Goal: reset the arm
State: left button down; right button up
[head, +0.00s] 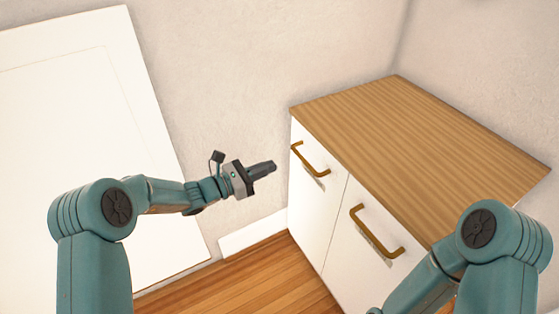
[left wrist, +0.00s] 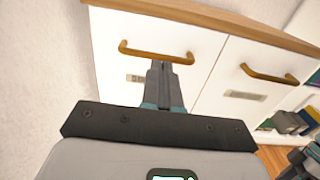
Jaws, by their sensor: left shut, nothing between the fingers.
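My left arm reaches in from the left in the head view. Its gripper (head: 262,170) is shut and empty, in front of the wall just left of the white cabinet. In the left wrist view the same gripper (left wrist: 161,72) points at the cabinet front, and its fingertips overlap the picture of a brass handle (left wrist: 130,50); I cannot tell whether they touch, but in the head view they look apart. My right arm comes in at the lower right of the head view, and its gripper is outside the picture.
The cabinet (head: 307,205) has a wooden top (head: 400,140) that is bare. Two brass handles, one left (head: 311,160) and one right (head: 375,235), stick out from its front. A white door (head: 80,130) stands at the left. Wooden floor (head: 260,275) shows below. Shelved items (left wrist: 290,122) appear at the wrist view's right.

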pick_arm(q)
jog(key=s+f+m+g+y, duration=0.5)
jog(key=s+f+m+g, duration=0.3)
jog(key=s+f, duration=1)
jog(key=s+a+f+m+g+y, duration=0.1)
jog(key=s+a+f+m+y, duration=0.2)
jog(key=s+m, duration=0.4)
jog(key=s+a+f+m+g+y, duration=0.1)
jog(key=s+a+f+m+y, duration=0.15)
jog(key=s+f+m, duration=0.45)
notch_tip(320, 180, up, 25)
jog(key=s+d+p, duration=0.1)
jog(key=s+p, duration=0.1)
jog(key=p, duration=1.9)
jog(key=shift+s+d+f+m, duration=0.2)
jog(key=shift+s+d+m, duration=0.05)
jog(key=shift+s+m, duration=0.15)
jog(key=shift+y, duration=0.25)
